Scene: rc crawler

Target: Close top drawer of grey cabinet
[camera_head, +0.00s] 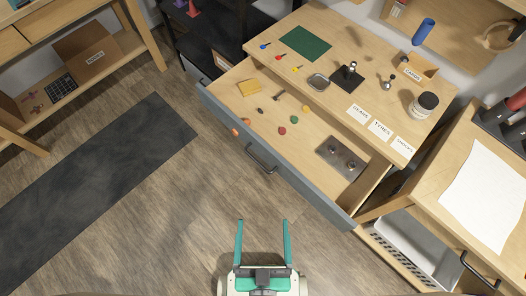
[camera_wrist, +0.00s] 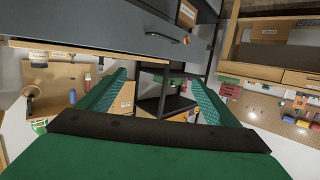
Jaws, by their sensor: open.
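The top drawer (camera_head: 275,168) of the cabinet is pulled well out, with a grey front and a black bar handle (camera_head: 261,158). Small coloured items, a yellow block and a metal plate lie inside it. My gripper (camera_head: 263,222) has two teal fingers spread apart, with nothing between them. It is in front of the drawer and below the handle in the head view, apart from the drawer front. In the wrist view the grey drawer front (camera_wrist: 120,32) crosses the top, above the fingers, and looks turned over.
The wooden cabinet top (camera_head: 330,75) holds a green mat, screwdrivers, a jar and labels. A desk with white paper (camera_head: 487,200) stands at right. A dark floor mat (camera_head: 95,185) lies left; the wood floor before the drawer is clear.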

